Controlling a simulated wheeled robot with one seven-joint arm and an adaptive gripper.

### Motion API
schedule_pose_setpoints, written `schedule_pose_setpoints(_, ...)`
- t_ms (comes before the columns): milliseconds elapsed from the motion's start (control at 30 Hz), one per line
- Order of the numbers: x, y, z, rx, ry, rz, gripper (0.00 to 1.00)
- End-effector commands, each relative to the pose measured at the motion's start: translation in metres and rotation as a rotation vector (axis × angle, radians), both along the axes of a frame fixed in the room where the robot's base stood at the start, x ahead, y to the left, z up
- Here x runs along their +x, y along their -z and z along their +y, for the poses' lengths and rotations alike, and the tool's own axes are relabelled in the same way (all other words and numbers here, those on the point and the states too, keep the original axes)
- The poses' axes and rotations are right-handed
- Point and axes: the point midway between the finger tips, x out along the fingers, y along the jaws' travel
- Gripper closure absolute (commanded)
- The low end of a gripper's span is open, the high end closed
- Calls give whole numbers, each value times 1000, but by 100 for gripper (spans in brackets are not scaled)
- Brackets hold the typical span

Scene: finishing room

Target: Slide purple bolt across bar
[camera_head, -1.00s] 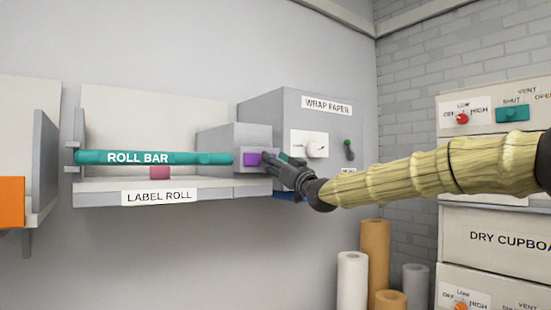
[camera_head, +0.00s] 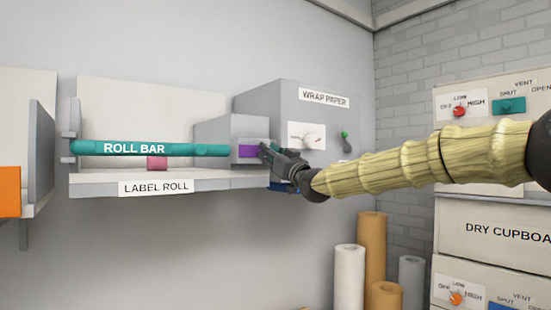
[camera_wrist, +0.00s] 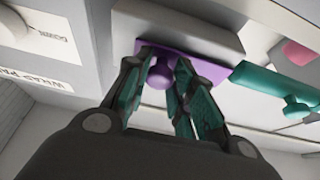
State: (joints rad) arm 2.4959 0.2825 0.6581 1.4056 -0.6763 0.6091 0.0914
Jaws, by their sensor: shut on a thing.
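The purple bolt (camera_head: 248,151) sits on the grey housing at the right end of the teal roll bar (camera_head: 150,149). In the wrist view the bolt (camera_wrist: 185,60) is a flat purple plate with a round knob (camera_wrist: 160,74). My gripper (camera_head: 266,152) reaches in from the right at the bolt. In the wrist view its fingers (camera_wrist: 160,82) stand on both sides of the knob and are shut on it. The teal bar (camera_wrist: 275,82) lies beside the bolt's plate in the wrist view; I cannot tell whether they touch.
The label roll shelf (camera_head: 100,187) is below the bar, with a pink block (camera_head: 157,163) on it. Paper rolls (camera_head: 349,275) stand below right.

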Motion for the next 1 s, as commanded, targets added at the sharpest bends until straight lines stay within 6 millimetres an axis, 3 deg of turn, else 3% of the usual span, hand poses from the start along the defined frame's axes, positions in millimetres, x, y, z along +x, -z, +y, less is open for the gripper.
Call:
schedule_pose_setpoints(33,-3,9,11,-5,-5,1,100)
schedule_pose_setpoints(200,-14,7,28,-5,-4,2,100)
schedule_pose_setpoints(700,-21,4,31,-4,3,3,100)
schedule_pose_setpoints(733,-21,4,31,-4,3,3,74)
schedule_pose_setpoints(833,-21,4,31,-3,2,4,56)
schedule_pose_setpoints(1000,-21,3,31,-2,2,3,53)
